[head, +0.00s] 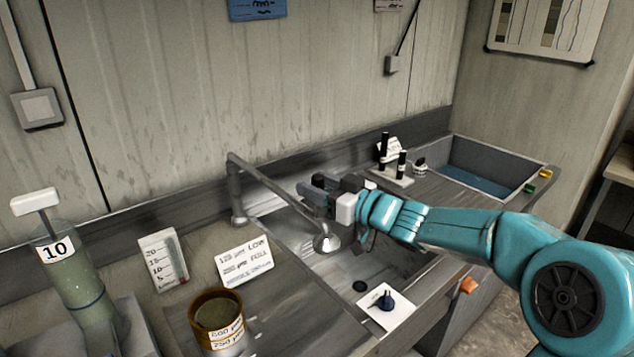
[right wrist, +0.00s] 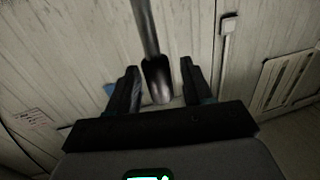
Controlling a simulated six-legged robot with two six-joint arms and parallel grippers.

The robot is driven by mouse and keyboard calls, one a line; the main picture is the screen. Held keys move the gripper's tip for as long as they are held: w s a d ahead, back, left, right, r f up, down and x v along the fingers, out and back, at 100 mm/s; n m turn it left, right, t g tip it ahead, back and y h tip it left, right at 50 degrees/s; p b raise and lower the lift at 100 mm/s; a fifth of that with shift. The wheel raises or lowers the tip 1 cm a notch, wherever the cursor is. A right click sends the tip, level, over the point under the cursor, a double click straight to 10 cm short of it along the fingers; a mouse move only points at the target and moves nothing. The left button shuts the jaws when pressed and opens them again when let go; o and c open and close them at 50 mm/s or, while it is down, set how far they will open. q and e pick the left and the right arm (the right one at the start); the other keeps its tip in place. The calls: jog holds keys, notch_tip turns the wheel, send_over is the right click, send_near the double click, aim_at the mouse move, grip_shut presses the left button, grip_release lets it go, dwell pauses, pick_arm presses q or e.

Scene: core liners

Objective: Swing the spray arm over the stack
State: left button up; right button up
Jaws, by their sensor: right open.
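The grey metal spray arm (head: 268,182) rises from its post at the back of the counter, and its flared head (head: 326,242) hangs over the sink. My right gripper (head: 314,196) is open at the outer part of the spray arm. In the right wrist view the flared metal end (right wrist: 158,80) shows between the two open fingers, with no clear contact. My left gripper is not in view.
A cylinder marked 10 (head: 78,275) stands at the left, near a scale card (head: 163,260) and a lettered card (head: 245,260). A white plate with a dark blue knob (head: 385,302) lies at the sink's front. A water basin (head: 480,172) is at the back right.

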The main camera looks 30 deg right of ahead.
jog(key=shift+r, duration=0.1)
jog(key=shift+w, duration=0.1)
jog(key=shift+c, duration=0.3)
jog(key=shift+w, duration=0.1)
grip_shut()
jog(key=shift+a, duration=0.15)
